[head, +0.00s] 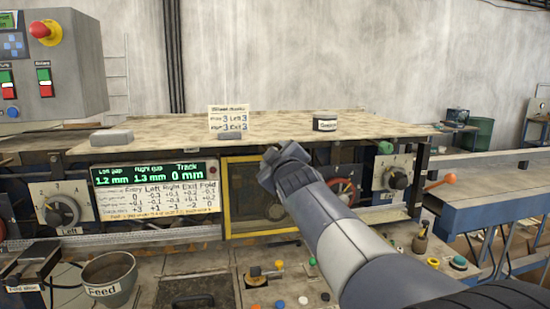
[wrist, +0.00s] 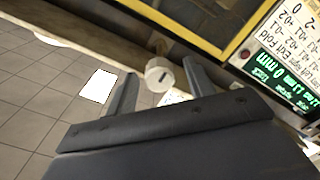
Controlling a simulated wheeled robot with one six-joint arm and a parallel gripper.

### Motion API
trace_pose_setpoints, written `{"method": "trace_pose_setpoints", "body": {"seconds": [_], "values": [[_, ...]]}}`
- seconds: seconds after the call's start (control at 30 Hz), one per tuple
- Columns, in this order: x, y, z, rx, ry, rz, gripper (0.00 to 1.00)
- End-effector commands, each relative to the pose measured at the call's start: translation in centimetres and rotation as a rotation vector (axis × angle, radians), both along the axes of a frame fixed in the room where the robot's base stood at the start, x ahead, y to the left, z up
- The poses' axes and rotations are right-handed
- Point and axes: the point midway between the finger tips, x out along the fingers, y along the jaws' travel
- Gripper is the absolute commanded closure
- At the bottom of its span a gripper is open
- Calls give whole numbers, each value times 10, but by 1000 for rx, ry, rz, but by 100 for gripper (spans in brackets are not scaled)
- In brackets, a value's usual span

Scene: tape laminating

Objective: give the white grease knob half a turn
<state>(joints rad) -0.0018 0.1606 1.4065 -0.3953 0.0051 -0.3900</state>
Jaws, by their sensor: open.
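The white knob (wrist: 158,76) shows in the wrist view as a short pale cylinder with a small dark mark on its face, on a stub at the machine's edge. My gripper (wrist: 159,69) is open, with one finger on each side of the knob in the picture. I cannot tell how deep the knob sits between the fingers, and no contact shows. In the head view my gripper (head: 272,168) is in front of the yellow-framed window (head: 228,200), and I cannot make out the knob there.
A green display (head: 152,174) and a printed settings chart (head: 155,202) are left of the window. Grey dials (head: 58,212) and a red handwheel (head: 343,192) flank it. A Feed bowl (head: 108,278) and several coloured buttons are on the lower deck.

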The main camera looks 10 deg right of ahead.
Motion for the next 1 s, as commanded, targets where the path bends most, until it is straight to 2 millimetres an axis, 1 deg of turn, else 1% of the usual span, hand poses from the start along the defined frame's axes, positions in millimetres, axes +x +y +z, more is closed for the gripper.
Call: {"method": "trace_pose_setpoints", "body": {"seconds": [0.13, 0.23, 0.5, 0.7, 0.83, 1.0], "values": [[-6, 0, 1, 0, -1, 0, 49], [-17, 0, 1, 0, -2, 1, 49], [-64, 0, 2, 0, -1, 0, 49], [-92, 0, 2, 0, -1, 0, 49], [-103, 0, 1, 0, 0, 0, 49], [-108, 0, 0, 0, 0, 0, 49]]}}
